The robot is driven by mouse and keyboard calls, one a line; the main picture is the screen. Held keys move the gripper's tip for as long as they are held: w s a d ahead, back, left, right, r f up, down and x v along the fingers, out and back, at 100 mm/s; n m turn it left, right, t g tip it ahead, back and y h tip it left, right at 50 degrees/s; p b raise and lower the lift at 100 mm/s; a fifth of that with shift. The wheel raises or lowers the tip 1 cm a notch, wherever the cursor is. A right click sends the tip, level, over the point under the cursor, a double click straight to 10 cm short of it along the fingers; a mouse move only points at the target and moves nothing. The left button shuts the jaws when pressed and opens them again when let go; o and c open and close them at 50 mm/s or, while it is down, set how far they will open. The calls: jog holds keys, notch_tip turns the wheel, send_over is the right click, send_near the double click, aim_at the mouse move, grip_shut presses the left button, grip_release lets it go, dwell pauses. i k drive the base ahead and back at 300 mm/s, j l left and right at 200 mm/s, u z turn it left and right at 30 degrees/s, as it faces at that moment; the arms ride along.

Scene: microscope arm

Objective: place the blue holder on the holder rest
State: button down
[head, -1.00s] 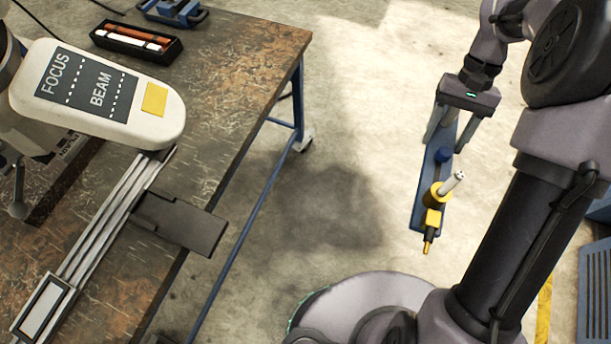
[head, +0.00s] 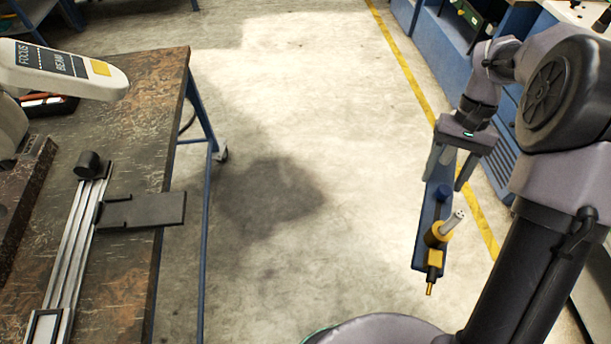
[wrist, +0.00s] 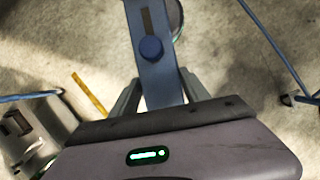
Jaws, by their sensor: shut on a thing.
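The blue holder (head: 427,222) is a long flat blue bar with a blue knob, a yellow collar with a pale cylinder, and a brass-coloured tip at its lower end. My gripper (head: 446,178) is shut on its upper part and holds it over open floor, right of the table. In the wrist view, the holder (wrist: 170,82) runs between the fingers, with its knob and a dark slot visible; its far end is cut off. A dark flat plate (head: 150,209) juts from a metal rail on the table; I cannot tell whether it is the holder rest.
The worn table (head: 150,90) stands at left, with a white FOCUS/BEAM microscope part (head: 62,70) overhanging it. The metal rail (head: 75,235) lies along its top. Blue cabinets (head: 452,62) stand at the upper right behind a yellow floor line. The floor between is clear.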

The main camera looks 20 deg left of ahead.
aim_at(162, 207)
jog(key=k+z, duration=0.2)
jog(key=z, duration=0.2)
jog(key=k+z, duration=0.15)
jog(key=z, duration=0.25)
jog(key=k+j+u, duration=0.1)
jog(key=u, duration=0.2)
jog(key=k+j+u, duration=0.1)
jog(key=u, duration=0.15)
jog(key=j+u, duration=0.1)
jog(key=u, duration=0.35)
jog(key=k+j+u, duration=0.1)
jog(key=u, duration=0.35)
jog(key=j+u, duration=0.1)
jog(key=u, duration=0.35)
jog(key=j+u, duration=0.15)
jog(key=u, duration=0.3)
jog(key=i, duration=0.45)
